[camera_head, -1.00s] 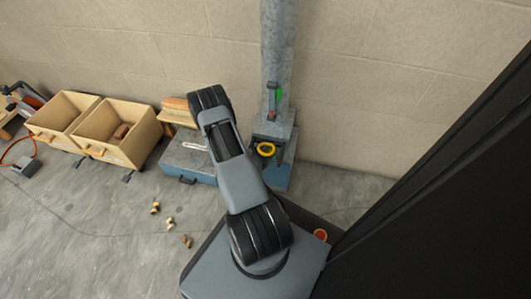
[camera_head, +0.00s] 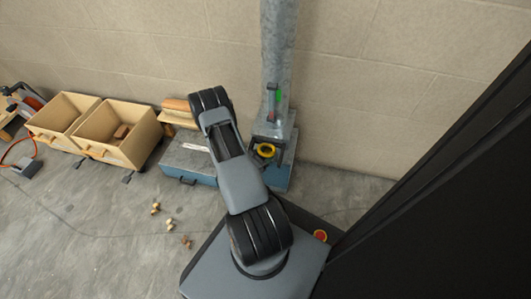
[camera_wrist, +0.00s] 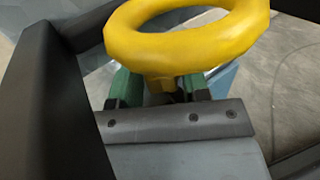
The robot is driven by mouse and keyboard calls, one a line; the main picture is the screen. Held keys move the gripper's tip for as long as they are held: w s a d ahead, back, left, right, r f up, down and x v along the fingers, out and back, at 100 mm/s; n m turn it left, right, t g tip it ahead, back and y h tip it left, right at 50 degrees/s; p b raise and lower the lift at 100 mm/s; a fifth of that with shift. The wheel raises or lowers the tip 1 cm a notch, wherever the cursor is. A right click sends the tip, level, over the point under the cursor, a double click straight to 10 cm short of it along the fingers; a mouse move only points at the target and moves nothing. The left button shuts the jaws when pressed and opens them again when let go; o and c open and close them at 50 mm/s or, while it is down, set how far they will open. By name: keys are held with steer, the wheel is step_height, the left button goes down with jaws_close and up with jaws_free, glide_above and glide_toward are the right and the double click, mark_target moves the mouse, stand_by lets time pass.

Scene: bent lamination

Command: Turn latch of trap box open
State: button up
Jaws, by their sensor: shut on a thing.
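The yellow ring-shaped latch (camera_head: 265,151) is at the front of the grey trap box (camera_head: 284,119) at the foot of the pipe. In the wrist view the yellow ring (camera_wrist: 180,45) fills the top, with a short yellow stem below it. My gripper (camera_wrist: 162,88) has a green pad on each side of this stem and is shut on it. In the head view the dark gripper shows around the ring, and its fingertips cannot be made out. Where the stem meets the box is hidden.
A galvanised pipe (camera_head: 278,40) rises against the block wall behind the box. A low blue-grey case (camera_head: 188,162) lies at the left. Two open wooden bins (camera_head: 135,145) stand farther left.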

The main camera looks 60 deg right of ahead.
steer(key=n+t, duration=0.1)
steer(key=t, duration=0.1)
steer(key=n+t+p, duration=0.1)
steer(key=n+t, duration=0.1)
steer(key=t, duration=0.1)
steer(key=shift+s+n+t+h, duration=0.3)
steer(key=shift+s, duration=0.05)
steer(key=shift+s+n+t+p, duration=0.15)
steer(key=shift+n+t+p, duration=0.55)
steer(key=shift+n+t, duration=1.1)
steer(key=shift+t+y, duration=0.5)
steer(key=shift+t, duration=0.3)
steer(key=o, duration=0.9)
steer(key=shift+s, duration=0.15)
